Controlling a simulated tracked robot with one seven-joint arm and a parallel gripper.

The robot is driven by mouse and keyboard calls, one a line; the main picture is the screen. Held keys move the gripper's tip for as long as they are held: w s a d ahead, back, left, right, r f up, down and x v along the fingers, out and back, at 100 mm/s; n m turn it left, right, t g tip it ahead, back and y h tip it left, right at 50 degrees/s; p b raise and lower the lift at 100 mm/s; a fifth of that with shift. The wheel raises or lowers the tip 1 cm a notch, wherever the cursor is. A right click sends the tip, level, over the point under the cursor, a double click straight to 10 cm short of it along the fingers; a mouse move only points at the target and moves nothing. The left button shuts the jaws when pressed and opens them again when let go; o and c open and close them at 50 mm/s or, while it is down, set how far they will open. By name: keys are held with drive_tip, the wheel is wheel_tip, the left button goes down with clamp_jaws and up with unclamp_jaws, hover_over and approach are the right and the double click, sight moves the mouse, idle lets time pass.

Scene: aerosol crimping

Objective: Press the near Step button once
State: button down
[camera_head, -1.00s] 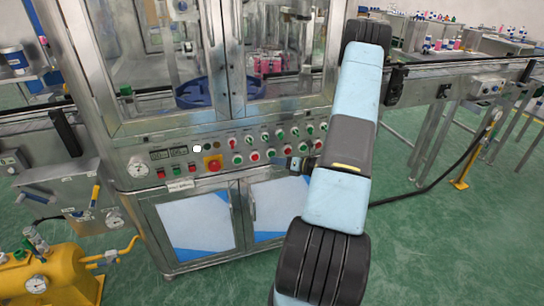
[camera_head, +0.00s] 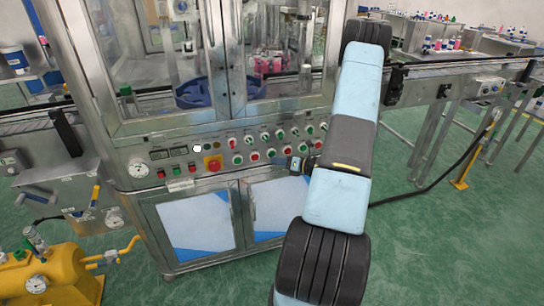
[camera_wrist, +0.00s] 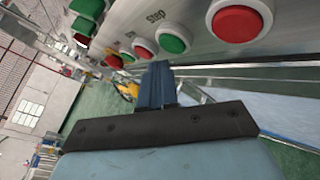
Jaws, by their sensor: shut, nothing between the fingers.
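The control panel (camera_head: 225,152) carries rows of red and green push buttons on the front of the metal machine. In the wrist view a large red button (camera_wrist: 237,23) in a white collar is at the top right. A green button (camera_wrist: 173,37) and a red button (camera_wrist: 145,47) are further left. My gripper (camera_wrist: 158,66) is shut and empty, its blue fingers pointing along the panel just below the green button. In the head view my gripper (camera_head: 293,163) is small beside the panel's lower row. Contact with a button cannot be told.
A red knob (camera_head: 213,163) on a yellow plate and a round gauge (camera_head: 138,166) are on the panel's left. Cabinet doors (camera_head: 195,225) are below it. A conveyor (camera_head: 455,70) runs off right. A yellow tank (camera_head: 50,278) stands lower left. Green floor is open at right.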

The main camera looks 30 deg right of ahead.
drive_tip(key=shift+w+d, duration=0.2)
drive_tip(key=shift+w, duration=0.55)
idle(0.9)
drive_tip(key=shift+s, duration=0.15)
drive_tip(key=shift+s+a, duration=0.2)
drive_tip(key=shift+s, duration=0.45)
idle(0.3)
drive_tip(key=shift+s+a, duration=0.2)
drive_tip(key=shift+s, duration=0.6)
drive_tip(key=shift+s+a, duration=0.2)
drive_tip(key=shift+s, duration=0.6)
drive_tip(key=shift+s+a, duration=0.2)
drive_tip(key=shift+s, duration=0.6)
